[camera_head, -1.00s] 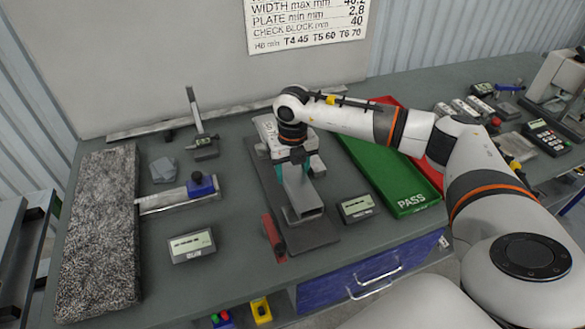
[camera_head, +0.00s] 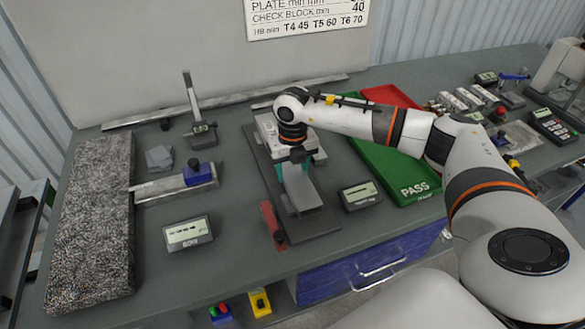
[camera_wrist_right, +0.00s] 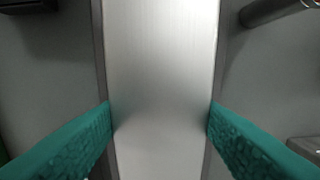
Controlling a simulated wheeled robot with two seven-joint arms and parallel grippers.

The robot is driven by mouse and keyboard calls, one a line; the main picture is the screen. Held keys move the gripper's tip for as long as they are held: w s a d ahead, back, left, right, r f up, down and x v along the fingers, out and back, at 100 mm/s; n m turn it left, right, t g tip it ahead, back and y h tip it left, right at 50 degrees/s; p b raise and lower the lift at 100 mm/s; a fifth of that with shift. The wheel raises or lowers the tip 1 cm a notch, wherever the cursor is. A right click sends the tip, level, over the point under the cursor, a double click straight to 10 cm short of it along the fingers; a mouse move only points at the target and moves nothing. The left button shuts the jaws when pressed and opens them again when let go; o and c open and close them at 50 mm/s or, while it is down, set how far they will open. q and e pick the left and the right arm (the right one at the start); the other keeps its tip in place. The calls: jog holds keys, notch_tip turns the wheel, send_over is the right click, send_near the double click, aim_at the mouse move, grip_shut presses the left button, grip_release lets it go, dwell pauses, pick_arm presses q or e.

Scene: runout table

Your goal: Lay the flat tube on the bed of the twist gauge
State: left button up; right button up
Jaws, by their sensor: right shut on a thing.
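The flat tube (camera_head: 303,194) is a silver-grey bar running lengthwise along the dark base plate of the twist gauge (camera_head: 320,226), with its near end towards me. My right gripper (camera_head: 294,175) is shut on it from above. In the right wrist view the teal fingers (camera_wrist_right: 160,125) stand on either side of the tube (camera_wrist_right: 160,50). The tube is over the gauge bed, low down; I cannot tell if its whole underside touches. The far end is hidden by my wrist. My left gripper is not in view.
The green PASS tray (camera_head: 408,207) is further right.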

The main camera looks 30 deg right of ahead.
jog(key=shift+f, duration=0.3)
jog(key=o, duration=1.5)
jog(key=shift+c, duration=0.2)
notch_tip(320, 180, up, 12)
jog(key=b, duration=0.3)
